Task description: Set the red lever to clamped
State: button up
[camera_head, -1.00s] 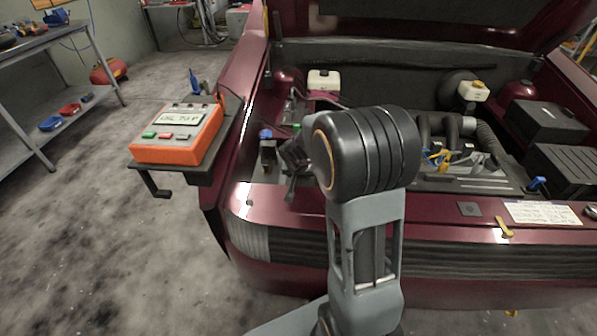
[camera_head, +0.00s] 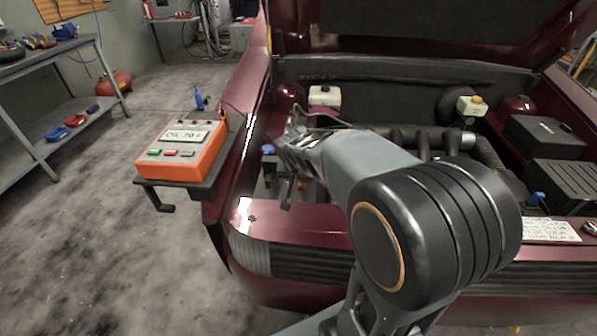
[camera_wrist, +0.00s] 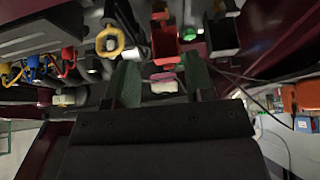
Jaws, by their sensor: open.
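In the wrist view a red block-like part (camera_wrist: 165,42), which looks like the red lever, stands beyond my fingertips, near the middle. Whether it is clamped cannot be told. My gripper (camera_wrist: 162,78) is open, with its two dark green fingers apart and nothing seen held between them. The red part lies ahead of the gap, seemingly apart from the fingers. In the head view my gripper (camera_head: 290,165) is over the left side of the engine bay, and my arm hides much of the bay. The red lever cannot be made out clearly there.
A yellow ring (camera_wrist: 110,42) and a green knob (camera_wrist: 189,34) flank the red part. An orange tester (camera_head: 182,150) stands on a shelf left of the maroon car (camera_head: 250,235). A white-capped reservoir (camera_head: 324,95) and black boxes (camera_head: 545,137) fill the bay.

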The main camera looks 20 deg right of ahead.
jog(key=shift+s+a+r, duration=0.15)
jog(key=shift+s+r, duration=0.1)
jog(key=shift+r, duration=0.25)
